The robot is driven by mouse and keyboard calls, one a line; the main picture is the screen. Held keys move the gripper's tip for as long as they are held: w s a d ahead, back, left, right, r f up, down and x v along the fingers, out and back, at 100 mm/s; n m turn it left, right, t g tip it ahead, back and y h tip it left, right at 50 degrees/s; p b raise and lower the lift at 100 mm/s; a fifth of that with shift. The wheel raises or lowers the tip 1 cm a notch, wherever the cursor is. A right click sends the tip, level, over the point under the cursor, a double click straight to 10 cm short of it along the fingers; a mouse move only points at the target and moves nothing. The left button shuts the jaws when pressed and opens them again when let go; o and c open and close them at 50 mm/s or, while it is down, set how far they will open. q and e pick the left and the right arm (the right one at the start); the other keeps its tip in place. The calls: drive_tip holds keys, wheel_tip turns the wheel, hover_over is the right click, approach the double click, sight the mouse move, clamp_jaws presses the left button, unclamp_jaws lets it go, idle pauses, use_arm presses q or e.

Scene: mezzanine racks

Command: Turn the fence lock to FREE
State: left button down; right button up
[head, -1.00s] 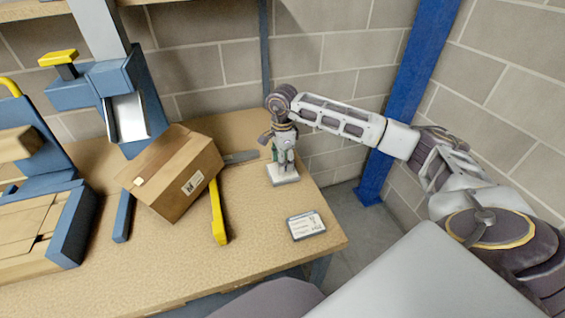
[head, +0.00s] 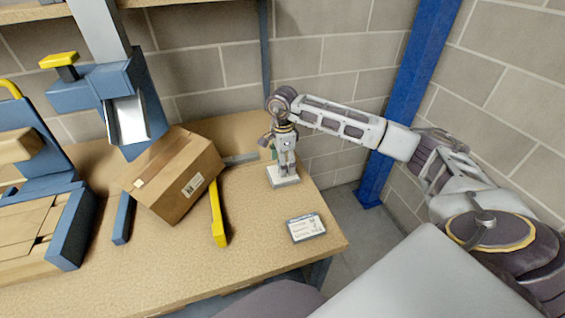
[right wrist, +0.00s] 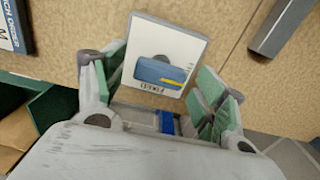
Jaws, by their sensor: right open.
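The fence lock's white plate (head: 284,182) lies on the bench near its right back edge. In the right wrist view the plate (right wrist: 190,45) carries a blue block (right wrist: 160,72) with a dark round part behind it, a yellow strip and small lettering I cannot read surely. My right gripper (head: 286,170) points down just above the plate. It also shows in the right wrist view (right wrist: 165,95), its green-padded fingers spread on either side of the blue block, with nothing held. The block is hidden by the gripper in the head view. My left gripper is out of view.
A tilted cardboard box (head: 175,178) stands left of the lock beside a yellow bar (head: 217,212). A small label card (head: 305,228) lies in front of the lock. A blue machine (head: 110,95) is at left. A block wall and a blue post (head: 395,100) rise behind.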

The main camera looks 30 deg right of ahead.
wheel_tip(320, 180, up, 12)
idle(0.7)
drive_tip(key=shift+s+f, duration=0.1)
idle(0.6)
